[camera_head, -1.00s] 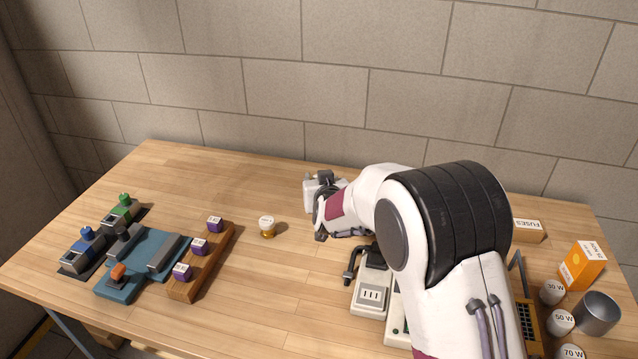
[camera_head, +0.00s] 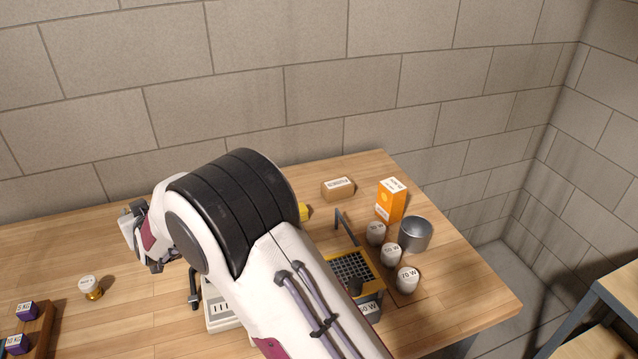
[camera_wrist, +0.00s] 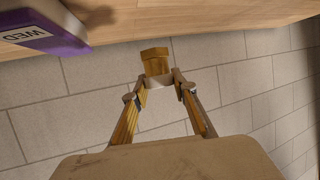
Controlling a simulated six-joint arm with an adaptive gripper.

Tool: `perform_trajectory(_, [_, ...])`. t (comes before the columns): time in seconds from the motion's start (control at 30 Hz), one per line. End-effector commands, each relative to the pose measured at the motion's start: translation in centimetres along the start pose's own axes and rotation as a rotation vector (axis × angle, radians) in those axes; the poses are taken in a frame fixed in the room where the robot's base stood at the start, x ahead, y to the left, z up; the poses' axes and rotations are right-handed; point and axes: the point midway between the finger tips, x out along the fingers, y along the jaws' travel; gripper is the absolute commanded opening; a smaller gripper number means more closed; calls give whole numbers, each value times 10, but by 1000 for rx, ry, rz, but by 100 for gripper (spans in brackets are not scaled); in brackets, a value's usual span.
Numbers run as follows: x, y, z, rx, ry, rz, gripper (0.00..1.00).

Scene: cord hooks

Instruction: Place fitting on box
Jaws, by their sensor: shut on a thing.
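My gripper (camera_wrist: 159,83) is shut on a brass fitting (camera_wrist: 155,60) with a hexagonal end and a white part between the fingertips. It holds the fitting clear, with block wall behind it in the wrist view. In the head view my arm hides most of the gripper and the held fitting. A small brown cardboard box (camera_head: 338,190) with a white label stands at the back of the table. An orange carton (camera_head: 391,201) stands right of it. A purple box marked WED (camera_wrist: 45,32) shows at the upper left of the wrist view.
A white-topped brass piece (camera_head: 92,288) stands on the table at left. Purple labelled blocks (camera_head: 25,311) sit at the left edge. Several white wattage-marked pieces (camera_head: 391,255) and a metal cup (camera_head: 415,234) stand at right. A yellow-framed grid (camera_head: 352,268) lies beside my arm.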

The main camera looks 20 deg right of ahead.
Motion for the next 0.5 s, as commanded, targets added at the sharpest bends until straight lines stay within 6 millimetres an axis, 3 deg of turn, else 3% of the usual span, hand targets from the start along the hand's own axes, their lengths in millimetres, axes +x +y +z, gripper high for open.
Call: perform_trajectory(0.5, [4, 162, -7, 70, 1, 170, 4])
